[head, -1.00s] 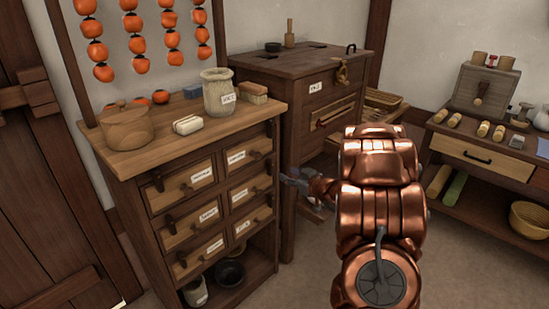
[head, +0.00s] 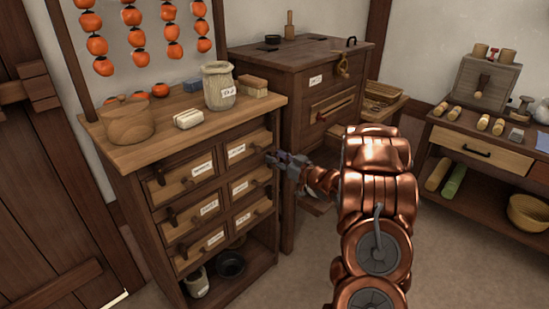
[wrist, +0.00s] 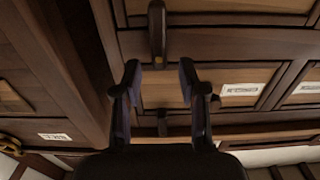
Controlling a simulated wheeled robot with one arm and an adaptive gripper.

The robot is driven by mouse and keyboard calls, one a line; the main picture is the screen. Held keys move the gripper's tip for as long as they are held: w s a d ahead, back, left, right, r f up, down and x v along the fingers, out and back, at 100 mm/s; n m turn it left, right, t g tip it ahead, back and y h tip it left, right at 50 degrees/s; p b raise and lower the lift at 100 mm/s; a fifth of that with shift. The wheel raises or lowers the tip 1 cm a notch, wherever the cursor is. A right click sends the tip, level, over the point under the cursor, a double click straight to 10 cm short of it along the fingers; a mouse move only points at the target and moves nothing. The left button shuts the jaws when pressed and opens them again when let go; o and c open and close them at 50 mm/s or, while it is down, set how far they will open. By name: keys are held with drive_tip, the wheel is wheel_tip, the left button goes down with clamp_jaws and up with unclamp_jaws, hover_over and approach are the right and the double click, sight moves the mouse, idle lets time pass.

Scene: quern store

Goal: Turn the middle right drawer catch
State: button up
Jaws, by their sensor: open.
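The middle right drawer (head: 243,186) sits in the small wooden cabinet, with a pale label and a round knob. Its dark catch (head: 269,190) is at the drawer's right side, small in the head view. In the wrist view, which looks upside down, a long dark catch (wrist: 157,30) stands upright across the rail, beyond my fingertips and in line with the gap. A second, shorter catch (wrist: 162,123) shows between the fingers. My gripper (head: 271,159) is open and empty in front of the cabinet's upper right edge; it also shows in the wrist view (wrist: 159,70). I see no contact.
A jar (head: 219,88), a lidded tub (head: 127,123) and small blocks stand on the cabinet top. A low bench (head: 480,145) is farther right. Floor in front is clear.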

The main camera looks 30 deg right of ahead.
drive_tip(key=shift+w+a, duration=0.1)
drive_tip(key=shift+w, duration=0.5)
drive_tip(key=shift+c, duration=0.4)
clamp_jaws()
